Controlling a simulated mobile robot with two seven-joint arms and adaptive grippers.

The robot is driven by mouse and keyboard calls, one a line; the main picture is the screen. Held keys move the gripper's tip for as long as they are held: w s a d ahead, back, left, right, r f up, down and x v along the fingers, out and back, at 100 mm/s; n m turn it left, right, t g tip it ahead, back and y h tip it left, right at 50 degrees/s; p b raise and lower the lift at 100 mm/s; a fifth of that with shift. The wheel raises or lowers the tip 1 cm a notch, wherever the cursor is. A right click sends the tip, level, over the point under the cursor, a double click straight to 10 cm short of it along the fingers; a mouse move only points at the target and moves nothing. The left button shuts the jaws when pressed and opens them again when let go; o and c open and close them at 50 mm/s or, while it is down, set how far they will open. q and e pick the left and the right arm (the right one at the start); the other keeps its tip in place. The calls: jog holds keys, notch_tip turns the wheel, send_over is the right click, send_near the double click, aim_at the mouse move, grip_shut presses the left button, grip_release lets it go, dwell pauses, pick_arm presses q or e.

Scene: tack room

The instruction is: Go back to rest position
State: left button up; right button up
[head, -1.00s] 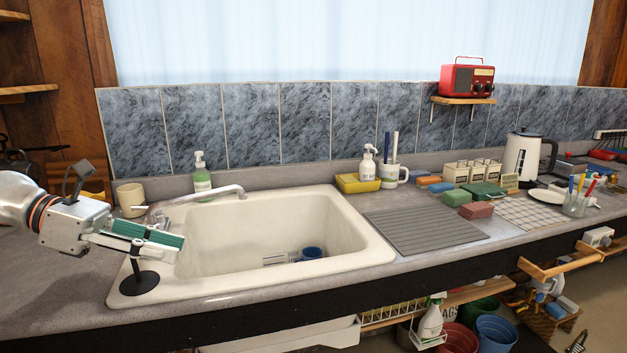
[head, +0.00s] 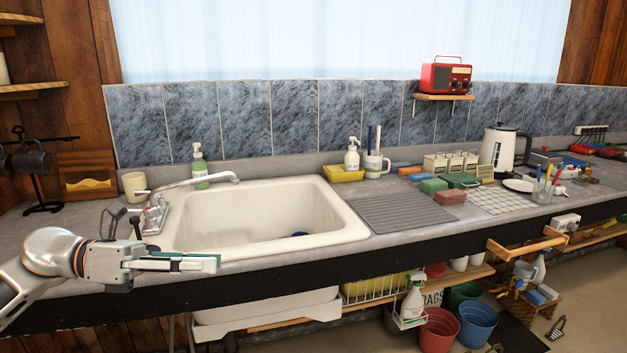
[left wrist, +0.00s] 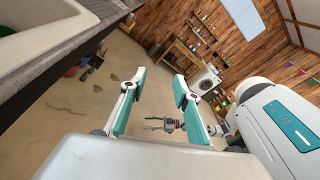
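My left gripper (head: 218,263) shows in the head view in front of the counter's near edge, at the left end of the sink. It points right. In the left wrist view, the left gripper's two white and teal fingers (left wrist: 157,80) are spread apart with nothing between the tips. Below them is a small grey mechanism (left wrist: 165,123) beside my white and teal body; it appears to be my right gripper, but its fingers are too small to read. My right arm does not show in the head view.
The white sink (head: 345,236) and grey counter (head: 290,258) lie just behind the left gripper. The faucet (head: 200,183) and a cream cup (head: 134,186) stand behind it. Buckets (head: 478,325) stand below the counter. The wrist view shows mostly open floor (left wrist: 75,115).

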pick_arm(q)
notch_tip(320, 180, down, 21)
jog(key=d+n+t+y, duration=0.2)
jog(key=n+t+y, duration=0.4)
jog(key=n+t, duration=1.5)
jog(key=s+a+f+n+g+y, duration=0.1)
jog(key=s+f+n+g+y, duration=0.3)
jog(key=s+f+n, duration=0.6)
jog(key=s+a+f+n+g+y, duration=0.2)
jog(key=s+f+n+g+y, duration=0.2)
jog(key=s+f+n+g, duration=0.5)
notch_tip(320, 180, down, 7)
jog(key=shift+s+r+n+p, duration=0.1)
jog(key=shift+s+n+p, duration=0.3)
jog(key=shift+s+n, duration=0.8)
